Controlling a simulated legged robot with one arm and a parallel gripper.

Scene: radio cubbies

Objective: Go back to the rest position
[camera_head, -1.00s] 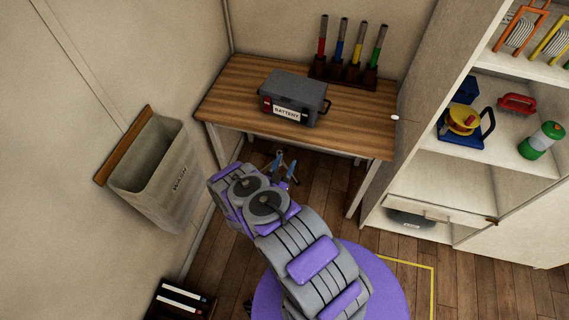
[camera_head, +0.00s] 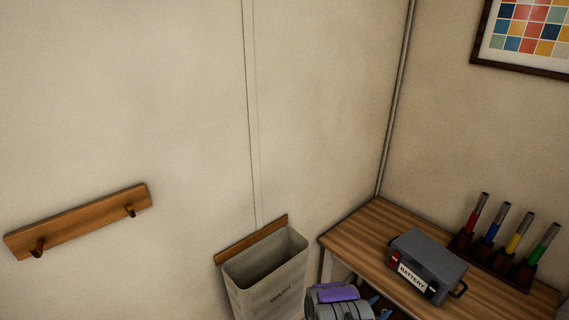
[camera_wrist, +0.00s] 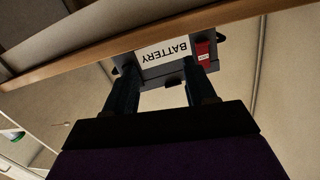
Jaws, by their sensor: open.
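My gripper (camera_wrist: 162,84) is open, with its two dark fingers spread apart in the wrist view and nothing held between them. In the head view only the end of my grey and purple arm shows at the bottom edge, in front of the desk, with blue finger parts (camera_head: 380,307) partly cut off. A grey battery box (camera_head: 432,258) with a white label stands on the wooden desk (camera_head: 365,229). In the wrist view the battery (camera_wrist: 170,71) appears upside down beyond the fingers, apart from them as far as I can tell.
A beige wash bin (camera_head: 268,281) hangs on the wall left of the desk. A wooden peg rail (camera_head: 80,220) is on the left wall. A rack (camera_head: 500,268) of coloured tubes stands behind the battery. A framed picture (camera_head: 530,35) hangs above.

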